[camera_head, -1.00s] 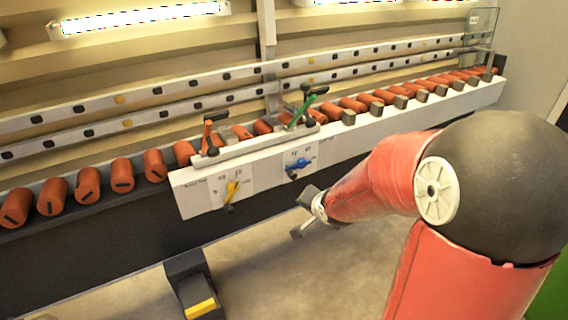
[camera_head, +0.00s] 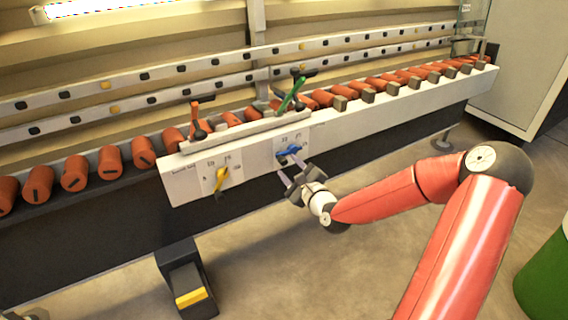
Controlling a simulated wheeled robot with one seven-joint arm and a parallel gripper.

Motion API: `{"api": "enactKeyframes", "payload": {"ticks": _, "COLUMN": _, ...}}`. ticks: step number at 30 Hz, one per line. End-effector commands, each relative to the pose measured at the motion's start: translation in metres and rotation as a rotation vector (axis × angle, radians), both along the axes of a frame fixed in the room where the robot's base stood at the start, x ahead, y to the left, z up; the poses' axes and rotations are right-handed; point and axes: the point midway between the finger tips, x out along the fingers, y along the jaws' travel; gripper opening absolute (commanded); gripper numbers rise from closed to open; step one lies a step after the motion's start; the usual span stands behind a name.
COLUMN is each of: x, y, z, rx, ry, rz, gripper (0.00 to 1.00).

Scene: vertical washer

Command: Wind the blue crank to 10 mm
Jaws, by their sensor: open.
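The blue crank (camera_head: 289,152) is on the right part of the white control panel (camera_head: 190,181), beneath a small printed scale whose pointer reading is too small to tell. My gripper (camera_head: 287,184) is open just below and in front of the blue crank, its fingers pointing towards the panel. A fingertip lies very near the crank; I cannot tell whether it touches. Nothing shows between the fingers. A yellow crank (camera_head: 221,180) with its own scale is to the left on the same panel.
An orange lever (camera_head: 195,118) and a green lever (camera_head: 292,94) stand above the panel. Orange rollers (camera_head: 109,162) line the machine. A pedal with a yellow patch (camera_head: 190,297) is on the floor below. A green bin (camera_head: 548,285) is at the lower right.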

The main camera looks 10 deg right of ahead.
Motion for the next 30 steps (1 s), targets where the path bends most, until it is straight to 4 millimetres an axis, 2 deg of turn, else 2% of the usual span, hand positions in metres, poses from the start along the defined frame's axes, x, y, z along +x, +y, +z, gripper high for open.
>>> {"api": "enactKeyframes", "payload": {"ticks": 3, "x": 0.018, "y": 0.007, "z": 0.000, "rx": -0.001, "ry": -0.001, "rz": 0.001, "gripper": 0.45}}
{"api": "enactKeyframes", "payload": {"ticks": 7, "x": 0.031, "y": 0.011, "z": 0.000, "rx": -0.002, "ry": -0.001, "rz": 0.001, "gripper": 0.45}}
{"api": "enactKeyframes", "payload": {"ticks": 18, "x": 0.037, "y": 0.012, "z": 0.000, "rx": -0.003, "ry": 0.001, "rz": -0.001, "gripper": 0.43}}
{"api": "enactKeyframes", "payload": {"ticks": 28, "x": 0.037, "y": 0.012, "z": 0.000, "rx": -0.003, "ry": 0.001, "rz": -0.001, "gripper": 0.00}}
{"api": "enactKeyframes", "payload": {"ticks": 30, "x": 0.037, "y": 0.012, "z": 0.000, "rx": -0.004, "ry": 0.001, "rz": -0.001, "gripper": 0.00}}
